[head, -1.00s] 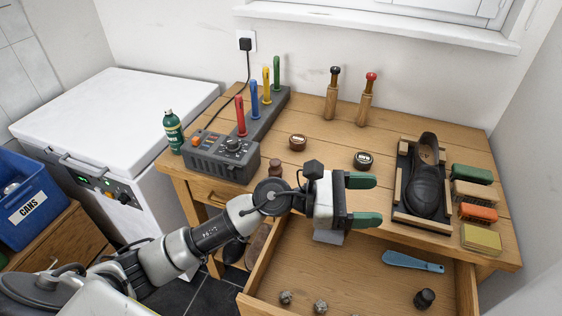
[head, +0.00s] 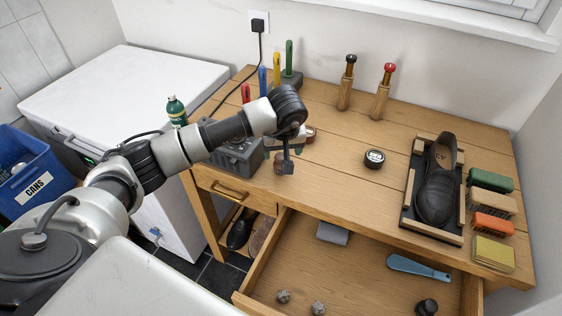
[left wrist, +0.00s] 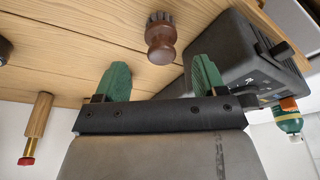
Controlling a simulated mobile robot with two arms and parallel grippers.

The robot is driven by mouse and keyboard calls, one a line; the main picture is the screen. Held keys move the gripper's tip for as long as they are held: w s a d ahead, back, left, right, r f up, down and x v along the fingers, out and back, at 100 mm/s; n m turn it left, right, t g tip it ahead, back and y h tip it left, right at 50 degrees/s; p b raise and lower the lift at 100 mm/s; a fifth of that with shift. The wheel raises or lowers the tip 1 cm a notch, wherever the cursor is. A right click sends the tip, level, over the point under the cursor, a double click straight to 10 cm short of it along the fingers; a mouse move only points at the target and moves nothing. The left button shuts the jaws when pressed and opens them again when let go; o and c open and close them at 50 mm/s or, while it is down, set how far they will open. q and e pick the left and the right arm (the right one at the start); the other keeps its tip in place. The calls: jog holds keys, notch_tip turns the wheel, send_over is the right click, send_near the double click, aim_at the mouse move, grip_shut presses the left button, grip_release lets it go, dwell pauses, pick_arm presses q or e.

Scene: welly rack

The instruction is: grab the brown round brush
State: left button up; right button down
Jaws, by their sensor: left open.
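The brown round brush (head: 279,161) stands on the table near its front edge, beside the grey box, partly hidden by my left gripper in the head view. In the left wrist view the brush (left wrist: 160,42) shows a dark brown turned knob and short bristles. It lies just beyond the fingertips, in line with the gap between them, and looks untouched. My left gripper (left wrist: 160,78) is open and empty, with green fingers; in the head view it (head: 285,147) is over the brush, seen mostly from behind. My right gripper is out of view.
A dark tin (head: 374,159) and a shoe (head: 437,185) in a frame are to the right. The open drawer (head: 370,270) juts out in front.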

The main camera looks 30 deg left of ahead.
aim_at(281, 155)
pick_arm(q)
jog(key=p+x, duration=0.1)
jog(key=x, duration=0.4)
jog(key=shift+s+f+p, duration=0.1)
jog(key=shift+f+p, duration=0.3)
jog(key=shift+f, duration=0.2)
jog(key=shift+a, duration=0.1)
jog(key=c, duration=1)
jog(key=shift+o, duration=0.2)
jog(key=shift+r, duration=0.2)
